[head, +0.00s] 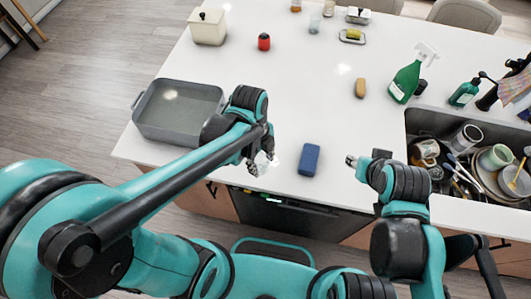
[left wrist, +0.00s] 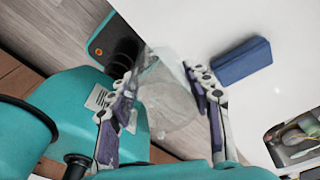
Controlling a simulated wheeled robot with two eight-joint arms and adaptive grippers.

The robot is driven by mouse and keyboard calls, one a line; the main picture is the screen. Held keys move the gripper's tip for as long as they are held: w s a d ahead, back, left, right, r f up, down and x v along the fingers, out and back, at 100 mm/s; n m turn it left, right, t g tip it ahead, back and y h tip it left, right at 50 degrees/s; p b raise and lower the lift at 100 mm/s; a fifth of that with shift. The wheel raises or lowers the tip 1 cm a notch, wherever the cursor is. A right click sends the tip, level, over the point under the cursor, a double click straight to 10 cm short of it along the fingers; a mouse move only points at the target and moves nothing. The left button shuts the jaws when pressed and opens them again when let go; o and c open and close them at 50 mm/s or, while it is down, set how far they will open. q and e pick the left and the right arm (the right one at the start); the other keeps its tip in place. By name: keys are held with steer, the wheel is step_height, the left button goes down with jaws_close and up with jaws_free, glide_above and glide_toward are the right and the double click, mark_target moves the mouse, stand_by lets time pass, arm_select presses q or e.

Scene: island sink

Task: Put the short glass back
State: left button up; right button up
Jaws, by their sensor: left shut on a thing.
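My left gripper (head: 258,162) is shut on the short glass (head: 267,161), near the counter's front edge, left of a blue block-like object. In the left wrist view the clear glass (left wrist: 168,100) sits between the two fingers of the left gripper (left wrist: 160,80) and is tilted in the picture. Its outline is faint against the white counter. My right gripper (head: 355,162) is over the front of the counter, right of the blue object, and appears empty; its finger opening is too small to judge.
The blue object (head: 309,159) lies between my grippers; it also shows in the left wrist view (left wrist: 241,61). A grey pan (head: 150,133) is at left. The sink (head: 428,122) at right holds dishes. A green spray bottle (head: 405,80) stands behind it.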

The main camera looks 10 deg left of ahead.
arm_select(q)
steer(key=w+a+f, duration=0.1)
steer(key=w+f, duration=0.1)
steer(key=w, duration=0.1)
steer(key=w+a+f+b, duration=0.1)
steer(key=w+a+f, duration=0.1)
steer(key=w, duration=0.1)
steer(key=w+a+f+b, duration=0.1)
steer(key=w+f, duration=0.1)
steer(key=w, duration=0.1)
steer(key=shift+w+a+f, duration=0.2)
steer(key=shift+w+f, duration=0.05)
steer(key=shift+w, duration=0.1)
steer(key=shift+w+a+f+b, duration=0.25)
steer(key=shift+w+f+b, duration=0.05)
steer(key=shift+w, duration=0.05)
step_height(320, 180, down, 3)
steer(key=shift+f+b, duration=0.15)
steer(key=shift+b, duration=0.4)
steer(key=shift+f, duration=0.3)
steer(key=shift+f, duration=0.15)
steer(key=o, duration=1.2)
steer(key=shift+o, duration=0.2)
